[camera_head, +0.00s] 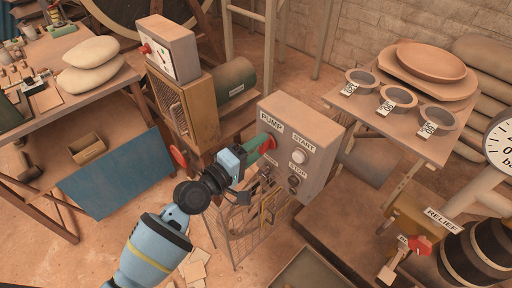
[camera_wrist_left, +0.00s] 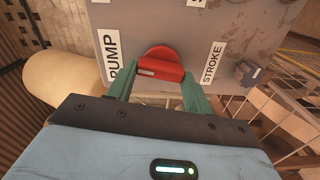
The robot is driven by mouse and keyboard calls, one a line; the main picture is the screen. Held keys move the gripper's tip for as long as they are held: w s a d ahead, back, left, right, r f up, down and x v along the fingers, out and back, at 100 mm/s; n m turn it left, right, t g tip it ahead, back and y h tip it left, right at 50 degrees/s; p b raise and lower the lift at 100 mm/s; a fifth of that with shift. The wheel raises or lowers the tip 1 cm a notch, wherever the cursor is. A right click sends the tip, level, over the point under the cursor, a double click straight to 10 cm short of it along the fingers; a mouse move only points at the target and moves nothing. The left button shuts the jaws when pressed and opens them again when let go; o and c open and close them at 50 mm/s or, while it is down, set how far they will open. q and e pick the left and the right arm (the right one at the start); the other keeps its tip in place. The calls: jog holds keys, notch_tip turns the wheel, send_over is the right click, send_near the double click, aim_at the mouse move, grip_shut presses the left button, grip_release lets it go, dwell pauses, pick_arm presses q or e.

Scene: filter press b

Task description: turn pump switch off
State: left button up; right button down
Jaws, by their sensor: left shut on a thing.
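The pump switch is a round red knob (camera_wrist_left: 162,58) with a raised grip, on the grey control box (camera_head: 312,133) between the PUMP and STROKE labels. My left gripper (camera_head: 267,143) reaches the face of this box from the lower left. In the left wrist view, the green fingers of the left gripper (camera_wrist_left: 158,74) stand on both sides of the knob's grip and are shut on it. My right gripper is in neither view.
A white START button (camera_head: 298,157) and a dark STOP button (camera_head: 293,181) sit on the same face, right of the gripper. A bench with bowls (camera_head: 397,96) is at right. A red-handled RELIEF valve (camera_head: 419,245) is lower right.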

pick_arm(q)
jog(key=shift+n, duration=0.8)
jog(key=shift+f, duration=0.1)
jog(key=o, duration=1)
jog(key=shift+v, duration=3.9)
